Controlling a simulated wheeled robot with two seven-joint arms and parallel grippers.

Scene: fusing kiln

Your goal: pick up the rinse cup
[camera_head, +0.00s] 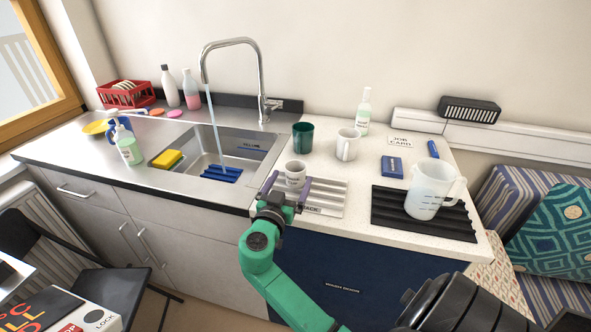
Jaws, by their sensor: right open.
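A small white cup (295,172) with faint markings stands upright on a light ribbed rack (327,195) right of the sink. I take it for the rinse cup, but its marking is too small to read. My right gripper (287,186) is open, with purple fingers pointing toward the cup, one at its left and one at its right front. I cannot tell whether they touch it. The gripper's body hides part of the rack's front left. My left gripper is not in view.
A dark green cup (302,137) and a white mug (347,145) stand just behind. A clear jug (429,190) stands on a black ribbed mat (388,212) at right. The sink (245,141) with running tap is left. Bare counter lies around the blue box (392,167).

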